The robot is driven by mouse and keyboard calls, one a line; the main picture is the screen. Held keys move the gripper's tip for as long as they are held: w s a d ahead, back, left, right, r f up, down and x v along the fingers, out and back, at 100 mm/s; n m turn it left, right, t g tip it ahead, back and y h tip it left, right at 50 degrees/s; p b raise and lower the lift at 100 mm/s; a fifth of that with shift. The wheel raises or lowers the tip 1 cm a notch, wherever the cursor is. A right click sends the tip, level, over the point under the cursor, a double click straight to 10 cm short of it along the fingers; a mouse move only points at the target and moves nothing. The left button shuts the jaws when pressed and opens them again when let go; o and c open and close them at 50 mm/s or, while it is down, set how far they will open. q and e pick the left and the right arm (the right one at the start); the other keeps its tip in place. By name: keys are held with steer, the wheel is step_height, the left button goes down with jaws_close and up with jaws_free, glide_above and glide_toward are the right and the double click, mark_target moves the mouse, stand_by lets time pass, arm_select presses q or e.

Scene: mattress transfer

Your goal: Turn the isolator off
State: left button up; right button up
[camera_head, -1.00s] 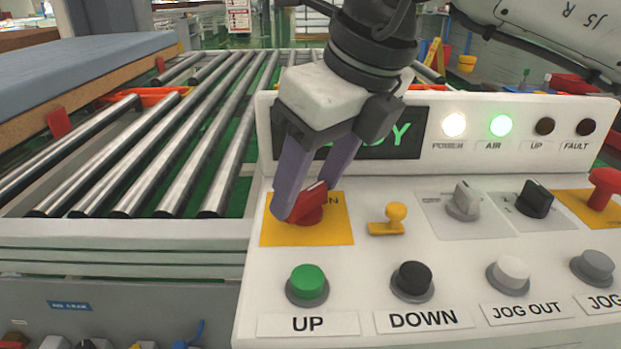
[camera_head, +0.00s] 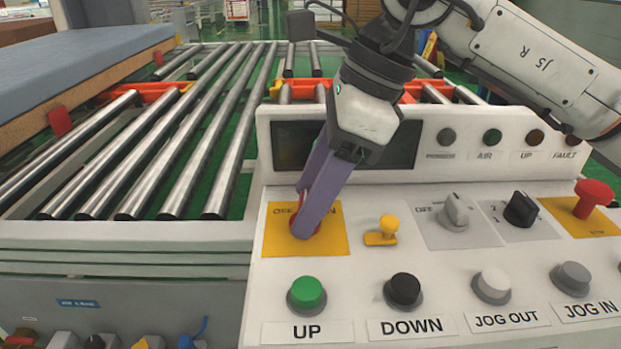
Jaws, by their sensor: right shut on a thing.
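The red isolator knob (camera_head: 297,215) sits on a yellow plate (camera_head: 330,243) at the left of the white control panel. The plate's lettering is partly covered by my gripper, with "OF" and "N" showing. My right gripper (camera_head: 308,215) reaches down from above, its purple fingers shut on the knob and hiding most of it. The panel's display (camera_head: 401,145) is dark. The POWER lamp (camera_head: 446,137) and the AIR lamp (camera_head: 492,138) are unlit. My left gripper is not in view.
A yellow padlock-like tab (camera_head: 381,238) is just right of the plate. A grey selector (camera_head: 455,211), a black selector (camera_head: 520,209) and a red stop button (camera_head: 593,198) follow to the right. A green UP button (camera_head: 306,294) is below. Rollers and a blue mattress (camera_head: 85,75) lie left.

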steer(key=n+g+p, duration=0.1)
steer(key=n, duration=0.1)
steer(key=n+p, duration=0.2)
steer(key=shift+w+r+n+g, duration=0.2)
steer(key=shift+n+g, duration=0.1)
steer(key=shift+g, duration=0.1)
steer(key=shift+a+n+g+h+p, duration=0.1)
steer(key=shift+n+g+h+p, duration=0.25)
steer(key=shift+n+p, duration=0.65)
steer(key=shift+w+f+n+g+h, duration=0.1)
steer(key=shift+n+g+h, duration=0.2)
steer(key=shift+n, duration=0.8)
steer(key=shift+n+p, duration=0.4)
steer(key=shift+p, duration=0.05)
steer(key=o, duration=0.9)
steer(key=shift+c, duration=0.2)
steer(key=shift+o, duration=0.9)
steer(key=shift+f, duration=0.1)
